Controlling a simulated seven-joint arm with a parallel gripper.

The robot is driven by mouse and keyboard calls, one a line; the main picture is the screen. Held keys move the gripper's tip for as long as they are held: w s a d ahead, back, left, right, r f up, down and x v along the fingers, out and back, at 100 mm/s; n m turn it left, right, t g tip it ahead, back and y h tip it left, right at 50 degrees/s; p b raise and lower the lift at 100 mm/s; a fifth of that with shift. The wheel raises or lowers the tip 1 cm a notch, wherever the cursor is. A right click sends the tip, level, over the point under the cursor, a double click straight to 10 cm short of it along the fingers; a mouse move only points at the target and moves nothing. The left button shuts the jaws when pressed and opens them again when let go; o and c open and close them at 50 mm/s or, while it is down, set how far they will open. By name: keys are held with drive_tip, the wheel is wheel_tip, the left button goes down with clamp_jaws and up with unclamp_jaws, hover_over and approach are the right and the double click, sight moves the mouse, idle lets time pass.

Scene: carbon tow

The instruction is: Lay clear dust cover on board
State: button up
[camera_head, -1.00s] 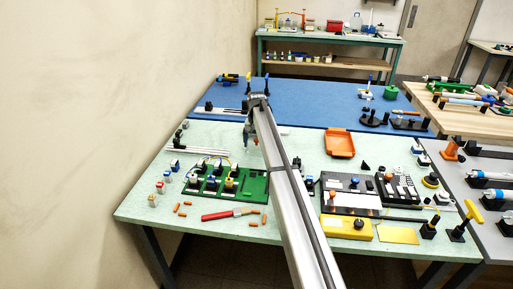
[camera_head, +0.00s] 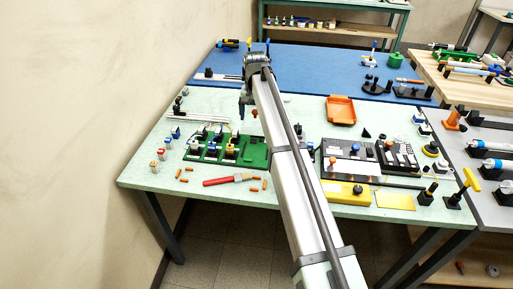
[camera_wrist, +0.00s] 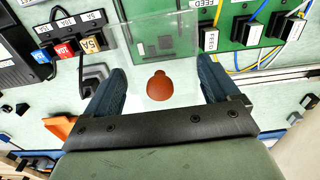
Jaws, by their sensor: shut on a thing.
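The green board (camera_head: 255,154) lies on the pale green table at its left front, with dark blocks and wires on it. It also shows at the top right of the wrist view (camera_wrist: 238,32). My gripper (camera_head: 243,106) is above the table just behind the board. In the wrist view my gripper (camera_wrist: 161,68) has its two blue-grey fingers spread wide around a clear, thin sheet, the dust cover (camera_wrist: 150,22). The sheet reaches forward from the fingers and overlaps the board's edge in the picture. Its height above the board and its near edge are hard to tell.
A brown-orange oval thing (camera_wrist: 160,86) shows between the fingers; I cannot tell whether it lies below the sheet. A red-handled tool (camera_head: 222,181) lies in front of the board. An orange tray (camera_head: 341,110) and a black-and-white module (camera_head: 345,170) stand to the right.

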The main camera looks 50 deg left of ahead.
drive_tip(key=shift+s+d+f, duration=0.1)
drive_tip(key=shift+s+d, duration=0.15)
drive_tip(key=shift+d, duration=0.2)
drive_tip(key=shift+s+d+f, duration=0.1)
drive_tip(key=shift+s+d, duration=0.1)
drive_tip(key=shift+d, duration=0.25)
drive_tip(key=shift+d+f, duration=0.15)
drive_tip(key=shift+f, duration=4.85)
drive_tip(key=o, duration=0.8)
drive_tip(key=shift+f, duration=0.1)
wheel_tip(320, 180, up, 12)
drive_tip(key=shift+r, duration=0.15)
